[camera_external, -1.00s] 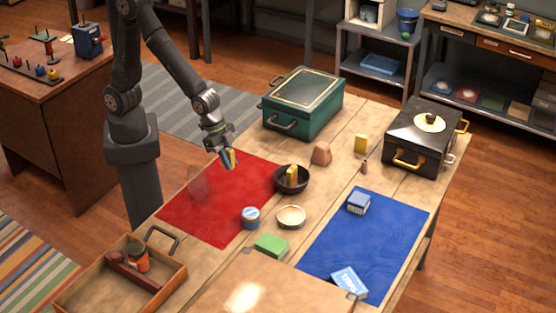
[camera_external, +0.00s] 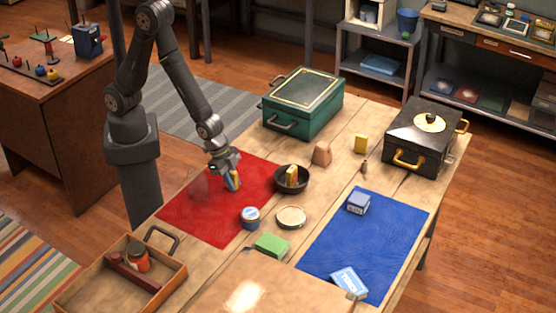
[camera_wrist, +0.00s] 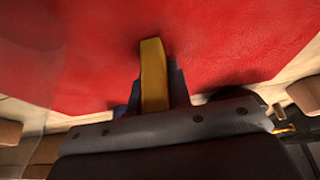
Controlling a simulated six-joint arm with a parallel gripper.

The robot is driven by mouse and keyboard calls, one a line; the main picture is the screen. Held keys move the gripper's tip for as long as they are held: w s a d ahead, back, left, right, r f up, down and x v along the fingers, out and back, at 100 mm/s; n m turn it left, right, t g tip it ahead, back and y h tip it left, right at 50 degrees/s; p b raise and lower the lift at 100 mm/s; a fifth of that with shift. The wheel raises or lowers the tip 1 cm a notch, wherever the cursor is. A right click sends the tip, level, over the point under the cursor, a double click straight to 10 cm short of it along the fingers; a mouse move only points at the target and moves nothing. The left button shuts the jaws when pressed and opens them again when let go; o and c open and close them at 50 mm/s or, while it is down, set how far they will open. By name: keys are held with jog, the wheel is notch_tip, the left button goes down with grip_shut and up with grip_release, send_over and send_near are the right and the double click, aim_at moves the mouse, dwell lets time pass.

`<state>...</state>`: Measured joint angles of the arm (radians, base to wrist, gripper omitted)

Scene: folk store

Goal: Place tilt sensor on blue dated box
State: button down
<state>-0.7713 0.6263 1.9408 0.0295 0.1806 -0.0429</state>
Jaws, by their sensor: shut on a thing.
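My gripper (camera_external: 233,184) is shut on a small yellow block (camera_wrist: 153,75), low over the red mat (camera_external: 205,220). Bluish fingers flank the block in the wrist view. It may be the tilt sensor; its markings are not readable. Whether it touches the mat is unclear. A small blue box with a pale side (camera_external: 358,203) stands on the upper part of the blue mat (camera_external: 375,240). Another blue box with white lettering (camera_external: 348,281) lies near that mat's lower edge. I cannot read a date on either box. Both are to the right of my gripper.
Between gripper and blue mat are a dark bowl (camera_external: 291,180) holding a yellow piece, a round tin (camera_external: 250,218), a shallow dish (camera_external: 291,217) and a green block (camera_external: 271,245). A green case (camera_external: 303,105) and black case (camera_external: 425,140) stand behind. A wooden tray (camera_external: 85,290) is front left.

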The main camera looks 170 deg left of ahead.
jog(key=c, duration=1.3)
grip_release()
jog(key=shift+f, duration=0.1)
jog(key=shift+s+r, duration=0.1)
jog(key=shift+r, duration=0.5)
jog(key=shift+o, duration=0.3)
jog(key=v, duration=1.1)
